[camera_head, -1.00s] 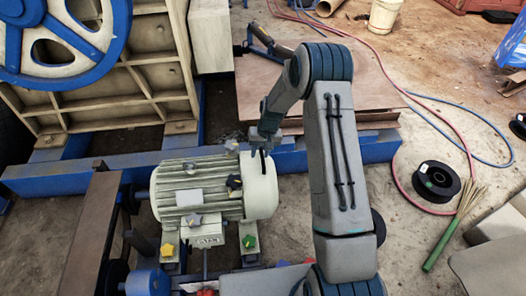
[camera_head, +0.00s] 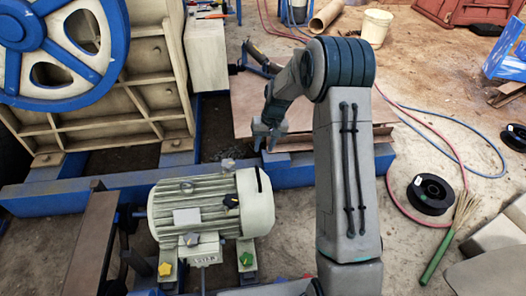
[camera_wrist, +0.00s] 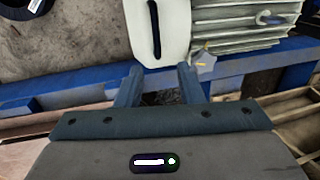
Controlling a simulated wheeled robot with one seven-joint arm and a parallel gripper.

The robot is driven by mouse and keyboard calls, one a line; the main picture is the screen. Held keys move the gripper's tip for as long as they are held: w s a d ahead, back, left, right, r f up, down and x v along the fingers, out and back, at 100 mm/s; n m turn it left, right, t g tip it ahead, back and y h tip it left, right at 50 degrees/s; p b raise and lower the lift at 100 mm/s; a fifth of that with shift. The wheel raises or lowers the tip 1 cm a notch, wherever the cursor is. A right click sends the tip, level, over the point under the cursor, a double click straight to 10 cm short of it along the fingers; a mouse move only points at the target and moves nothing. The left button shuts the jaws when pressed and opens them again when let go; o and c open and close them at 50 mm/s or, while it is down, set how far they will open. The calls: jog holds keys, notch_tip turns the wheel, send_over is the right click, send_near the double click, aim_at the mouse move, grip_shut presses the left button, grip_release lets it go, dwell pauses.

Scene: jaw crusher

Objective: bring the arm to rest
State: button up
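My arm reaches forward and bends down, with my gripper (camera_head: 264,146) hanging behind the motor's right end, above the blue beam. In the wrist view my gripper's two fingers (camera_wrist: 160,82) stand apart with a clear gap and nothing between them. The cream finned electric motor (camera_head: 205,208) sits in front of my gripper, apart from it in the head view. Its pale end cover (camera_wrist: 157,30) with a black slot shows just past the fingers in the wrist view.
The blue beam (camera_head: 70,195) crosses behind the motor. The crusher's blue-and-white flywheel (camera_head: 65,45) stands at left. A black spool (camera_head: 430,194), a broom (camera_head: 447,240), hoses and a white bucket (camera_head: 376,27) lie to the right. Some floor around them is clear.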

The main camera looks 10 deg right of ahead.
jog(key=shift+r, duration=0.3)
jog(key=s+r+p, duration=0.5)
jog(key=r, duration=0.8)
jog(key=s+d+r+t+h+p, duration=0.2)
jog(key=s+d+r+p, duration=0.2)
jog(key=s+r+p, duration=0.9)
jog(key=s+r, duration=1.1)
jog(key=s, duration=0.2)
jog(key=shift+r+t, duration=0.3)
jog(key=shift+t, duration=0.1)
jog(key=shift+o, duration=0.3)
jog(key=shift+s, duration=0.15)
dwell(0.5)
